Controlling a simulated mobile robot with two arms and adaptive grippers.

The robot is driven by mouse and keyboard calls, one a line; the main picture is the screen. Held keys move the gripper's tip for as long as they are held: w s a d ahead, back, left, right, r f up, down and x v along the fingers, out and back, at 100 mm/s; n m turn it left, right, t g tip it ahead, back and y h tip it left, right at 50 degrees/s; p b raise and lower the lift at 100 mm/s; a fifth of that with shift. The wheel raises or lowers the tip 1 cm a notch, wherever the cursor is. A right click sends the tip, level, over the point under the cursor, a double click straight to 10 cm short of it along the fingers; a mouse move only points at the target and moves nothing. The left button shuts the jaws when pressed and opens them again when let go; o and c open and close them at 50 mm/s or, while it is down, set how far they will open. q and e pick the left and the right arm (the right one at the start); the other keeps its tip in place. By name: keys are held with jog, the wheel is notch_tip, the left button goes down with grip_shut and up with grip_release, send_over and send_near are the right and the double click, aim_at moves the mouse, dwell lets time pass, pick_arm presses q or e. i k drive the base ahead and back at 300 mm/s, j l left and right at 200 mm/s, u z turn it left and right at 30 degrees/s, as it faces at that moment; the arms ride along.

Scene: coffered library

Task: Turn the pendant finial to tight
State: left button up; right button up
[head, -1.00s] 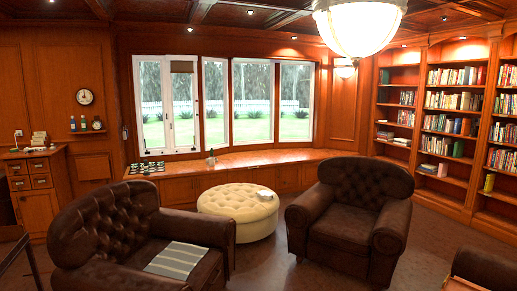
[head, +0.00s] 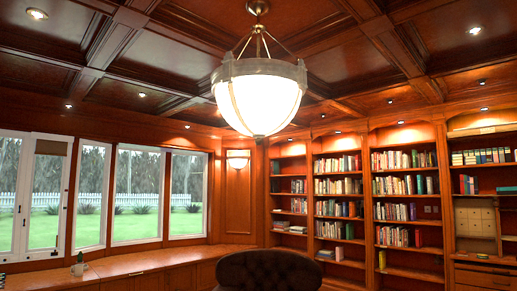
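The pendant lamp (head: 259,105) hangs from the coffered ceiling near the middle of the head view. Its lit white glass bowl sits in a metal ring, held by rods that rise to a short stem and a ceiling canopy (head: 257,7). The finial cannot be made out clearly; the bottom of the bowl is bright and shows no distinct knob. Neither of my grippers is in view.
A dark tufted armchair (head: 268,272) stands below the lamp. Bookshelves (head: 366,200) line the right wall. A window bench (head: 150,260) runs under the windows at left, with a small plant (head: 79,265) on it. The air around the lamp is clear.

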aim_at(257, 141)
jog(key=i+j, duration=0.2)
jog(key=j, duration=0.2)
jog(key=i+j, duration=0.2)
jog(key=j, duration=0.15)
jog(key=i+j+z, duration=0.15)
jog(key=i, duration=0.35)
jog(key=i+j+z, duration=0.2)
jog(key=i, duration=0.35)
jog(key=i+j+z, duration=0.15)
jog(key=i, duration=0.35)
jog(key=j, duration=0.1)
